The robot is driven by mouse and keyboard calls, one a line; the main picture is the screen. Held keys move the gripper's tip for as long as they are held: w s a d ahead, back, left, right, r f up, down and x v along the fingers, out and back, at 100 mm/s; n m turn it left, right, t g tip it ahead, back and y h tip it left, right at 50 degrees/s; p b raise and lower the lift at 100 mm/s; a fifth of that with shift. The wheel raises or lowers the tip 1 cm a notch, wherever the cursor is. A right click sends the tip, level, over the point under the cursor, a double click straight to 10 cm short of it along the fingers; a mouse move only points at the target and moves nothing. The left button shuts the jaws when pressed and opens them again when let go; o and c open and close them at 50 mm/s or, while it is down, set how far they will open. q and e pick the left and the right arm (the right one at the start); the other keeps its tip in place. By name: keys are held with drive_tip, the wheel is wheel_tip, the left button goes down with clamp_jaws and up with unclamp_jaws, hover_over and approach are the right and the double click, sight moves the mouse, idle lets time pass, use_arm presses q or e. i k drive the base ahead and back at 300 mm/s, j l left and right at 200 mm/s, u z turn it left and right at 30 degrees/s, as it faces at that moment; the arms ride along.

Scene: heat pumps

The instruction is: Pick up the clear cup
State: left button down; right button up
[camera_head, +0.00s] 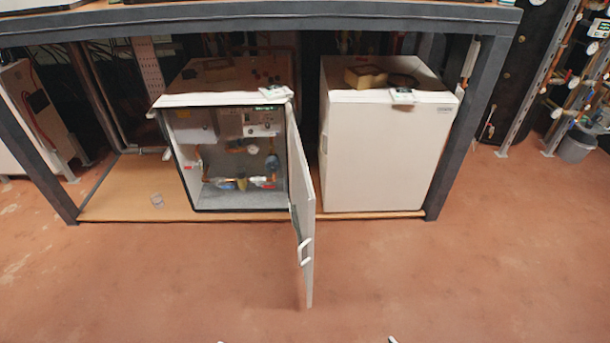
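A small clear cup (157,200) stands on the wooden lower shelf (112,192) of the dark-framed bench, near the shelf's front edge. It is to the left of the open white cabinet, apart from it, and nothing covers it. Only tiny pale tips show at the bottom edge, one left of the middle and one right of it. They may be parts of my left gripper (220,341) and my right gripper (392,339). Both are far from the cup, and too little shows to tell whether they are open or shut.
The white cabinet (240,187) has its door (303,215) swung out over the floor. A closed white cabinet (385,155) stands to its right. A bench leg (45,160) is left of the cup, and the bench top (260,17) overhangs the shelf. The reddish floor (130,280) in front is clear.

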sight(158, 201)
drive_tip(key=i+l+u, duration=0.15)
drive_tip(key=l+u, duration=0.2)
drive_tip(key=l, duration=0.4)
drive_tip(key=l+u, duration=0.35)
drive_tip(key=l, duration=0.4)
drive_tip(key=l+u, duration=0.3)
drive_tip(key=l, duration=0.5)
drive_tip(key=i+j+u, duration=0.2)
drive_tip(key=j+u, duration=0.2)
drive_tip(key=j, duration=0.15)
drive_tip(key=i+j+u, duration=0.65)
drive_tip(key=j+u, duration=0.15)
drive_tip(key=i+j, duration=0.2)
drive_tip(key=i, duration=0.2)
drive_tip(key=i+j, duration=0.2)
drive_tip(key=i, duration=0.15)
drive_tip(key=i+j, duration=0.25)
drive_tip(key=i, duration=0.15)
drive_tip(key=i+l+z, duration=0.1)
drive_tip(key=z, duration=0.35)
drive_tip(key=i+z, duration=0.6)
drive_tip(key=z, duration=0.3)
drive_tip(key=k+j, duration=0.05)
